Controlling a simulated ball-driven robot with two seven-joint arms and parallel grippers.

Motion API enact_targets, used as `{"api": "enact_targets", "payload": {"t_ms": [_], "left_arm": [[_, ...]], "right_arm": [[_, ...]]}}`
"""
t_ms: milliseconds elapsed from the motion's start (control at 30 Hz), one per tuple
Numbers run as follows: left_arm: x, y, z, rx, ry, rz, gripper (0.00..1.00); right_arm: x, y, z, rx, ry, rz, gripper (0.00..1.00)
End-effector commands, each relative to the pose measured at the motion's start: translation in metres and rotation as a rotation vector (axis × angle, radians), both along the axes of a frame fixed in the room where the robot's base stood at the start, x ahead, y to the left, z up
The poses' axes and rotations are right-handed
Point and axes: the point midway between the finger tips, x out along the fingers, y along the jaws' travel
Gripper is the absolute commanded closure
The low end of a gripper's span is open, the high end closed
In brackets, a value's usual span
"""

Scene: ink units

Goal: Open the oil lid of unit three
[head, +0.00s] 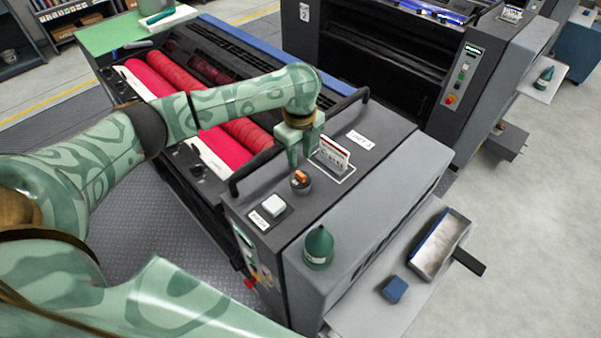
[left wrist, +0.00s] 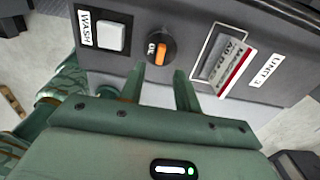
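The oil lid of the unit marked "UNIT 3" is a round black cap with an orange grip bar (head: 300,179), seated in the grey top panel. In the left wrist view the oil lid (left wrist: 160,48), marked "OIL", lies just beyond my fingertips. My left gripper (head: 302,155) points down above the panel, close behind the lid. In the left wrist view my left gripper (left wrist: 158,72) has its two fingers apart with nothing between them. Whether a fingertip touches the panel is unclear. My right gripper is not in view.
A white wash button (head: 272,205) and a card in a holder (head: 333,157) flank the lid. Black handrails (head: 258,168) rise nearby. A green cone-shaped bottle (head: 318,245) stands at the front. A tray (head: 440,243) and blue block (head: 394,289) lie on the side shelf.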

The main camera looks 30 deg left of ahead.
Motion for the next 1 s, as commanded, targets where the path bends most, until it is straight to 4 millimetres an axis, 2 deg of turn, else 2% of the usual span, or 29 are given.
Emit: {"api": "enact_targets", "payload": {"t_ms": [33,100,300,667,700,800,1000], "left_arm": [[-0.001,-0.001,-0.016,0.000,0.003,0.000,0.67],[0.000,-0.001,-0.030,-0.001,0.001,0.001,0.67],[0.000,0.000,-0.057,0.000,-0.001,0.000,0.67],[0.000,0.000,-0.063,-0.001,-0.002,-0.001,0.67],[0.000,0.000,-0.063,-0.001,-0.002,-0.001,0.70],[0.000,0.000,-0.063,-0.001,-0.002,-0.001,0.98],[0.000,0.000,-0.063,-0.001,-0.002,0.001,1.00]], "right_arm": [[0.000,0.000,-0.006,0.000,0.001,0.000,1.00],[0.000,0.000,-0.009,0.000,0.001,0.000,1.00],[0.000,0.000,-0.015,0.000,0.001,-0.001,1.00],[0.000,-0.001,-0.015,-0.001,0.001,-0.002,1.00],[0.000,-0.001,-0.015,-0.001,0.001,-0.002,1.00],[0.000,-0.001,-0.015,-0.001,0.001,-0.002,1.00],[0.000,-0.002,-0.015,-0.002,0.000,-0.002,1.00]]}}
